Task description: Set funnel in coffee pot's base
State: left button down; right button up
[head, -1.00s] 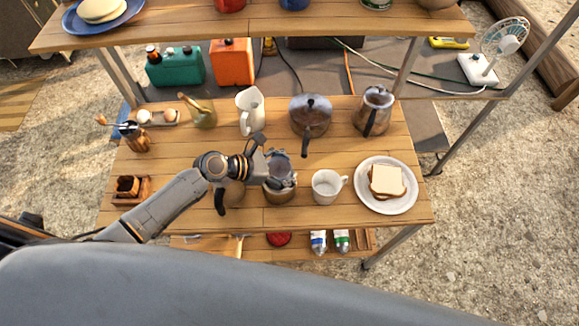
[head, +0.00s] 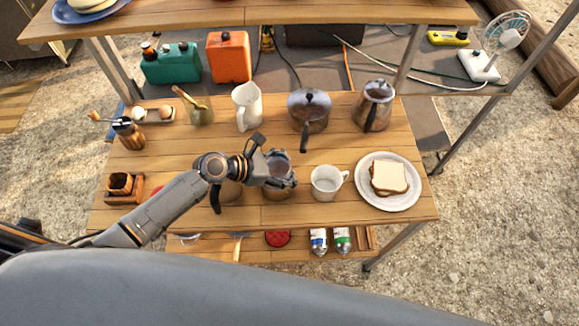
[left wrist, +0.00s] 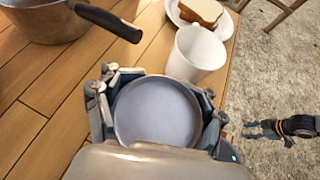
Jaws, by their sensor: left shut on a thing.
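My left gripper (head: 279,174) is shut on the funnel (left wrist: 158,110), a grey round metal dish held between its fingers; in the head view its rim (head: 278,160) shows between them. The coffee pot's base (head: 277,194), a low metal vessel, stands upright on the table right under the gripper, mostly covered. The funnel is over it; whether they touch is hidden. The pot's upper part (head: 231,190) with a black handle stands just left, partly behind my arm. My right gripper (left wrist: 268,128) shows small at the right of the left wrist view, over gravel, its jaws unclear.
A white mug (head: 325,184) stands close right of the gripper, then a plate (head: 408,200) with a sandwich. A saucepan (head: 309,112), kettle (head: 374,107) and white jug (head: 247,106) stand behind. A wooden box (head: 124,189) and grinder (head: 130,134) are left.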

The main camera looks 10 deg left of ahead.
pick_arm(q)
jog(key=shift+s+a+f, duration=0.15)
jog(key=shift+s+f, duration=0.15)
jog(key=shift+f, duration=0.25)
jog(key=shift+s+a+f, duration=0.1)
jog(key=shift+s+f, duration=0.15)
jog(key=shift+f, duration=0.25)
jog(key=c, duration=0.7)
grip_release()
jog(key=o, duration=0.6)
jog(key=shift+w+f, duration=0.1)
jog(key=shift+w, duration=0.15)
jog(key=shift+s+r, duration=0.1)
jog(key=shift+r, duration=0.25)
jog(key=r, duration=1)
jog(key=shift+w+d+r, duration=0.15)
jog(key=shift+w+r, duration=0.05)
jog(key=shift+w, duration=0.15)
